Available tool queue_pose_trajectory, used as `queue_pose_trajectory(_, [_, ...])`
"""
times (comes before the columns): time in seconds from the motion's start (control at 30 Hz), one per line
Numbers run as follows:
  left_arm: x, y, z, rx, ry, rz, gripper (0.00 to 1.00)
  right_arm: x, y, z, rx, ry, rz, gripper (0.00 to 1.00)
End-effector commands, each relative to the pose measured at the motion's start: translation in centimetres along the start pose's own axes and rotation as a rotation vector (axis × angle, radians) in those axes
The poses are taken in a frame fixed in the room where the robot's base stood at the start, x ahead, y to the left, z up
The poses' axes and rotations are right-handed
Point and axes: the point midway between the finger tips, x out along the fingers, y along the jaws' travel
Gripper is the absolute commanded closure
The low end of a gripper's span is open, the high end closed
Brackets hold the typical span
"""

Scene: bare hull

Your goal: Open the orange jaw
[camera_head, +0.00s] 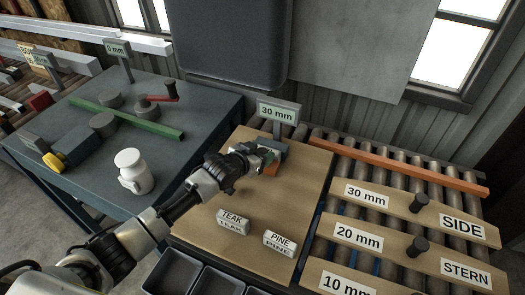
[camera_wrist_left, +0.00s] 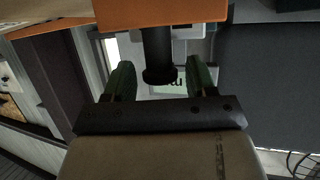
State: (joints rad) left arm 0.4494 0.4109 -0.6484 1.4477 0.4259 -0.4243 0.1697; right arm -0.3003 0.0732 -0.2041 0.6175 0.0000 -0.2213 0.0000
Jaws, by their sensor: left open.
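The orange jaw (camera_head: 271,169) shows as a small orange patch beside my left gripper (camera_head: 263,156), at the back of the wooden board; the gripper hides most of it. In the left wrist view an orange block (camera_wrist_left: 165,12), likely the same jaw, fills the top edge. A dark round knob (camera_wrist_left: 158,58) sticks out from it. My left gripper (camera_wrist_left: 160,80) is open there, one green-tipped finger on each side of the knob, with gaps showing. I cannot tell whether the jaw is open. My right gripper is not in view.
A 30 mm sign (camera_head: 278,112) stands behind the jaw. Blocks marked TEAK (camera_head: 233,220) and PINE (camera_head: 279,243) lie on the wooden board (camera_head: 300,185). Rollers with labelled planks (camera_head: 395,204) and a long orange bar (camera_head: 400,166) are right. A white jar (camera_head: 133,172) stands on the left table.

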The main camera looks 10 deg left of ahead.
Motion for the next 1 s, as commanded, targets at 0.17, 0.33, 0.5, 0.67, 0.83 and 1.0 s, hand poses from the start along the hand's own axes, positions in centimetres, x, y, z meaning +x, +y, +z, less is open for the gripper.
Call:
queue_pose_trajectory(0.17, [1.2, 0.0, -0.1, 0.001, 0.0, -0.001, 0.44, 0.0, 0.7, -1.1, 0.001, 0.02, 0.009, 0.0])
queue_pose_trajectory(0.33, [1.3, 0.0, 0.0, 0.002, 0.0, 0.0, 0.44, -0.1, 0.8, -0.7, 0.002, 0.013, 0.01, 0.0])
queue_pose_trajectory(0.5, [1.3, 0.0, 0.0, 0.001, 0.0, 0.0, 0.5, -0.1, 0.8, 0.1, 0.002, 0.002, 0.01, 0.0])
queue_pose_trajectory(0.67, [1.3, 0.0, 0.0, 0.001, 0.0, -0.001, 0.74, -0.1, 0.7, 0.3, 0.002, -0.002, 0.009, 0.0])
queue_pose_trajectory(0.83, [1.3, 0.0, 0.0, 0.001, 0.0, -0.001, 1.0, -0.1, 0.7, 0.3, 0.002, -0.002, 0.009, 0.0])
queue_pose_trajectory(1.0, [1.0, 0.1, 0.0, 0.0, -0.002, 0.0, 1.0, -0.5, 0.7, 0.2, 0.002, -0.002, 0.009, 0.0])
